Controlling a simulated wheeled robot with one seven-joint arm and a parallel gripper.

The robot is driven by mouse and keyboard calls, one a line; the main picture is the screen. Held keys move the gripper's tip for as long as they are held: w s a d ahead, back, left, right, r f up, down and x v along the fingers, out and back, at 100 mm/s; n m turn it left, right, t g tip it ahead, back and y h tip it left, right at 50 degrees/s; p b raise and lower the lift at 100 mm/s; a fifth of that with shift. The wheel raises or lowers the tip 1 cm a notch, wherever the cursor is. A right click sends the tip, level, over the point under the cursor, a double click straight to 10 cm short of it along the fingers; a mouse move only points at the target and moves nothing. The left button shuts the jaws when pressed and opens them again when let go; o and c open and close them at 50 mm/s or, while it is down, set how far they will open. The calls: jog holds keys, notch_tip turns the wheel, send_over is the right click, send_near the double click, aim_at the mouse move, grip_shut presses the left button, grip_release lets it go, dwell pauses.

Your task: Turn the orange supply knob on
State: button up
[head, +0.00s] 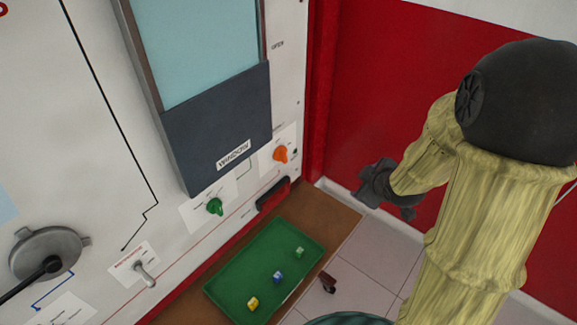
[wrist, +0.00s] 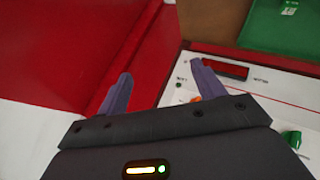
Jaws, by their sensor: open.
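The orange supply knob (head: 280,154) sticks out of a white label plate on the panel, right of the dark window cover in the head view. In the wrist view only a sliver of the orange knob (wrist: 196,99) shows; my right finger and gripper body hide the rest. My gripper (head: 382,192) is to the right of the knob in the head view, in front of the red wall and apart from the knob. In the wrist view my gripper (wrist: 163,72) has its two fingers spread with nothing between them.
A green knob (head: 214,206) sits lower left of the orange one. A dark red-edged part (head: 273,194) is below it. A green tray (head: 222,288) with small blocks lies on a brown surface below. A toggle switch (head: 145,272) and grey rotary handle (head: 48,254) are farther left.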

aim_at(287, 157)
jog(key=w+a+f+n+t+y+b, duration=0.1)
jog(key=a+f+n+y+b, duration=0.1)
jog(key=n+y, duration=0.4)
jog(key=w+a+f+n+t+y+b, duration=0.1)
jog(key=a+f+n+y+b, duration=0.1)
jog(key=a+n+y+b, duration=0.2)
jog(key=n+y+b, duration=0.1)
jog(key=n+y, duration=0.2)
jog(key=n, duration=0.4)
jog(key=shift+a+f, duration=0.15)
jog(key=shift+f, duration=0.2)
jog(key=p+x, duration=0.1)
jog(key=x, duration=0.7)
jog(key=p+x, duration=0.2)
jog(key=x, duration=0.7)
jog(key=shift+w+a+r, duration=0.1)
jog(key=shift+a+r, duration=0.05)
jog(key=shift+r, duration=0.1)
jog(key=c, duration=1)
